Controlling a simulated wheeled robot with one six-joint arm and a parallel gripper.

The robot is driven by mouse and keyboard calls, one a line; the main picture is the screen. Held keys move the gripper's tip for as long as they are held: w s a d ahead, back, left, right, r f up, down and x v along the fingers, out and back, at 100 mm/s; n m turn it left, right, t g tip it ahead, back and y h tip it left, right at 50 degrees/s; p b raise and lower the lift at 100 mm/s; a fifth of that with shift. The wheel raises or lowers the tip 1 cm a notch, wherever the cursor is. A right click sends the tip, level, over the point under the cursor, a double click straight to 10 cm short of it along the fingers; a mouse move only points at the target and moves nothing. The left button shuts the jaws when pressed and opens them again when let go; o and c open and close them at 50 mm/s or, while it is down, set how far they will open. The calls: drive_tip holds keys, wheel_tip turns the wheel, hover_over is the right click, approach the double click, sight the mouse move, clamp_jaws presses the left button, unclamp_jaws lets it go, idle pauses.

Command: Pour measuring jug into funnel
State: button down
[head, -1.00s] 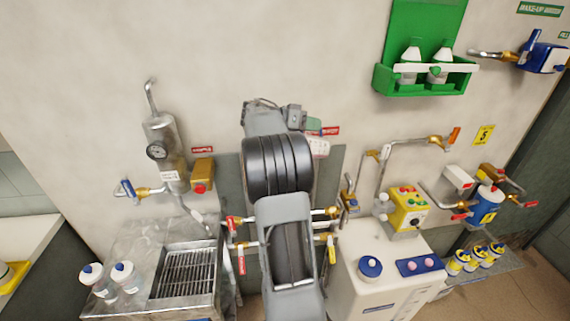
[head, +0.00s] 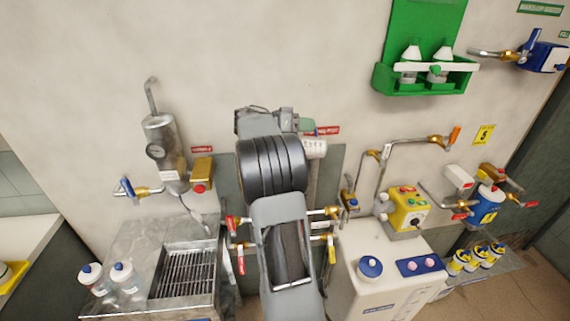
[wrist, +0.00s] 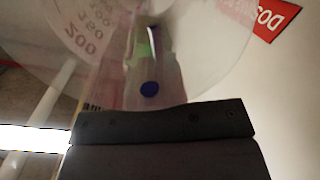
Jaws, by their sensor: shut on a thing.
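The measuring jug (wrist: 75,30) fills the top of the wrist view, see-through with pink graduation numbers. In the head view a small pale part with dark marks, apparently the jug (head: 315,148), shows right of my arm. My gripper (head: 296,121) is largely hidden behind my own arm there; it is shut on the jug. In the wrist view its dark body spans the bottom. The jug's contents and exact tilt cannot be told. I cannot make out the funnel clearly; my arm covers the area below the jug.
A white tank (head: 385,270) with a blue cap stands at lower right, below a yellow control box (head: 408,208). Brass valves and pipes flank my arm. A metal sink grate (head: 183,272) and two bottles (head: 108,280) are at lower left. A green bottle rack (head: 425,80) hangs upper right.

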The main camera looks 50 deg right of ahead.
drive_tip(key=shift+w+a+r+g+h+b, duration=0.55)
drive_tip(key=shift+a+h+b, duration=0.2)
drive_tip(key=shift+b, duration=1.1)
drive_tip(key=shift+f+g+h+b, duration=0.1)
drive_tip(key=shift+g+h+b, duration=0.15)
drive_tip(key=shift+b, duration=0.15)
